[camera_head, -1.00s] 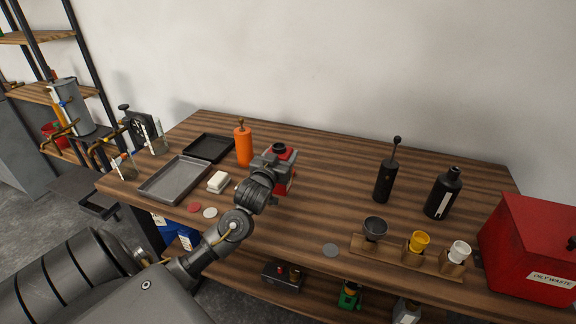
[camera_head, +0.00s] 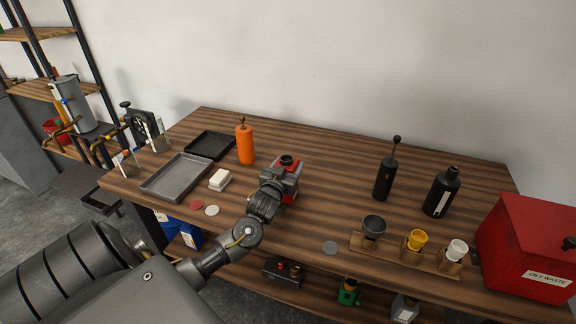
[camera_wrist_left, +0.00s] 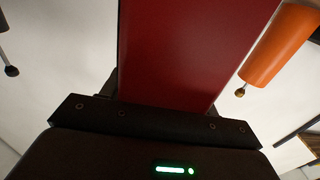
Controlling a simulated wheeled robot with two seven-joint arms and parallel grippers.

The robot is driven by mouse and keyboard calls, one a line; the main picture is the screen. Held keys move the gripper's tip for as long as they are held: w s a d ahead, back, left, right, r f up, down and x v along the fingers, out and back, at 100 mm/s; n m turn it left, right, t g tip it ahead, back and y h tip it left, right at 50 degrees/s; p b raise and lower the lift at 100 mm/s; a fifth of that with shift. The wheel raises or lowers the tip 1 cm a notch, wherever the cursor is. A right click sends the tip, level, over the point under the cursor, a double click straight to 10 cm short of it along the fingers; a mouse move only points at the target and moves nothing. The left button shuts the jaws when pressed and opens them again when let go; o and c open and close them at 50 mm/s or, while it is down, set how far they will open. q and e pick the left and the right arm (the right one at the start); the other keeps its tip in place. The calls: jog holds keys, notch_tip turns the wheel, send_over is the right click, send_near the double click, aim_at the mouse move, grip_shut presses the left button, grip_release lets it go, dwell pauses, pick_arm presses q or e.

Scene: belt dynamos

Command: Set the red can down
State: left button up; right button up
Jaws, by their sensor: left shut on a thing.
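The red can (camera_head: 291,195) with a black cap shows behind my left gripper (camera_head: 281,176) in the head view, over the middle-left of the wooden table (camera_head: 330,185). My left gripper is shut on the can. In the left wrist view the can's plain red side (camera_wrist_left: 190,50) fills the middle, rising from the gripper's dark jaw bar. The gripper hides much of the can in the head view, so I cannot tell whether its base touches the table. My right gripper is not in view.
An orange bottle (camera_head: 245,145) stands left of the can. A grey tray (camera_head: 152,190), a black tray (camera_head: 222,137) and a white block (camera_head: 219,180) lie farther left. A wooden rack with cups (camera_head: 395,253), two black bottles and a red bin (camera_head: 530,240) stand right.

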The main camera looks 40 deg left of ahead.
pick_arm(q)
jog(key=o, duration=0.9)
jog(key=shift+f, duration=0.15)
jog(key=o, duration=0.4)
jog(key=shift+o, duration=0.2)
jog(key=b+v, duration=0.2)
jog(key=v, duration=1)
